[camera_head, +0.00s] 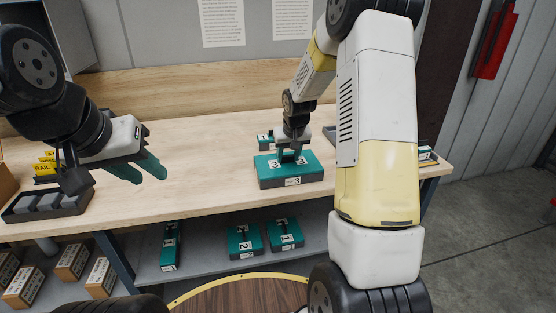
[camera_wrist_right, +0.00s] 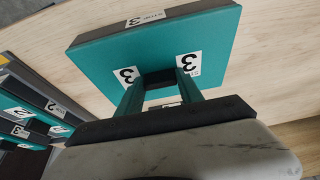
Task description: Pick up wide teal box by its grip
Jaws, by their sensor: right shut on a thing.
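The wide teal box (camera_head: 306,176), labelled 3, is at the right part of the wooden workbench (camera_head: 215,150). In the right wrist view the teal box (camera_wrist_right: 120,52) fills the upper middle, with white "3" labels on it. My right gripper (camera_head: 290,157) reaches down onto the box's top middle. In the right wrist view its teal fingers (camera_wrist_right: 160,88) are shut on the dark grip, which they partly hide. I cannot tell whether the box touches the bench or is slightly above it. My left gripper (camera_head: 140,170) hangs over the bench at left, its fingers apart and empty.
A smaller teal box (camera_head: 265,142) stands just behind the wide one. A dark tray (camera_head: 45,204) with grey blocks is at the bench's left. Several teal boxes lie on the shelf (camera_head: 205,262) below. The bench middle is clear.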

